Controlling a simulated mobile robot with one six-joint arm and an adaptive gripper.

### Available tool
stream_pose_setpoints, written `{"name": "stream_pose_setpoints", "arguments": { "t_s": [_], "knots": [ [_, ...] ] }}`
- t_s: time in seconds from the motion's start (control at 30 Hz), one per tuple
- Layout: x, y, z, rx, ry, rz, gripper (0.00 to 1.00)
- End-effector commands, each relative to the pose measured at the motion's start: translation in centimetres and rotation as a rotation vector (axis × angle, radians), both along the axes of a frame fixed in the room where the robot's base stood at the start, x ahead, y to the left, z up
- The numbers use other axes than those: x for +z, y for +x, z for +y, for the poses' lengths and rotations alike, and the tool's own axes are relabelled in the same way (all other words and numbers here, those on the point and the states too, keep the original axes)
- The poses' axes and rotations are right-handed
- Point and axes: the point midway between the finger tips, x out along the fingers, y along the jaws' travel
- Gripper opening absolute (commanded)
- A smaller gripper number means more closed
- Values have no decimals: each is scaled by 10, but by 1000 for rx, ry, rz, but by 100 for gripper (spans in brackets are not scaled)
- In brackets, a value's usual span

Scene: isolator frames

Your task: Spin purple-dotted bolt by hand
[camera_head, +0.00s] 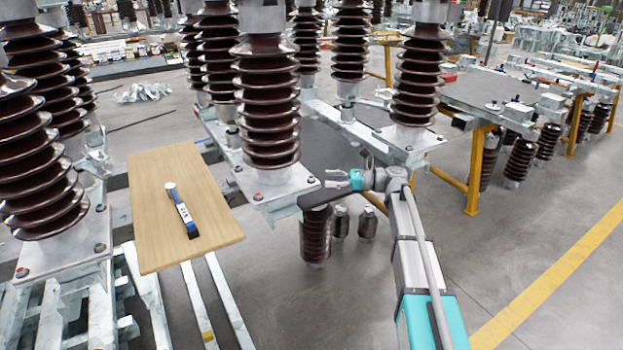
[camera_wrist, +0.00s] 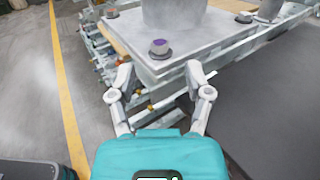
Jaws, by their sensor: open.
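The purple-dotted bolt (camera_wrist: 159,47) stands upright in the near corner of a grey metal base plate (camera_wrist: 185,42) in the wrist view. In the head view a small bolt (camera_head: 311,181) sits at the plate corner closest to my gripper, but its dot colour is too small to tell. My gripper (camera_wrist: 160,76) is open and empty, its two fingers spread. The bolt lies ahead of and between the fingertips, apart from them. In the head view my gripper (camera_head: 331,179) is just right of the plate corner, pointing left towards it.
A brown ribbed insulator (camera_head: 268,100) rises from the plate. Other bolts (camera_wrist: 111,12) sit at its other corners, including one at the right (camera_wrist: 243,17). A wooden board (camera_head: 150,190) with a blue and white tool (camera_head: 182,210) lies left. Open floor (camera_head: 520,230) is at right.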

Motion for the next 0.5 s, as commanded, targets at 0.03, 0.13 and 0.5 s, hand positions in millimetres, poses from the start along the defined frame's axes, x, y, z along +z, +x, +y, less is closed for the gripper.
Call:
{"name": "stream_pose_setpoints", "arguments": {
  "t_s": [0.03,0.13,0.5],
  "knots": [
    [0,0,9,1,0,0,65],
    [0,-1,24,2,0,0,65],
    [0,0,56,0,0,0,65]
  ]
}}
